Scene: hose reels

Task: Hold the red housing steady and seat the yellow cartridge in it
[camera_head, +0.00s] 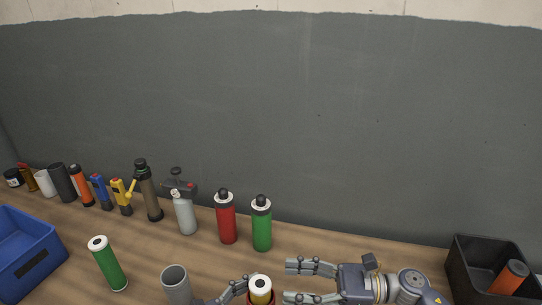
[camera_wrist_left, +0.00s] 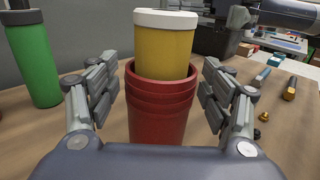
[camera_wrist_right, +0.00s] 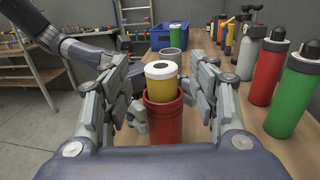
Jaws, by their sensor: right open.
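The cartridge's lower end is hidden inside the housing.
A grey cup (camera_head: 176,285) and a green cylinder (camera_head: 108,264) stand to the left. Red (camera_head: 226,218) and green (camera_head: 262,224) bottles stand behind. A blue bin (camera_head: 28,245) is far left; a black bin (camera_head: 465,272) holding an orange cylinder is far right.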

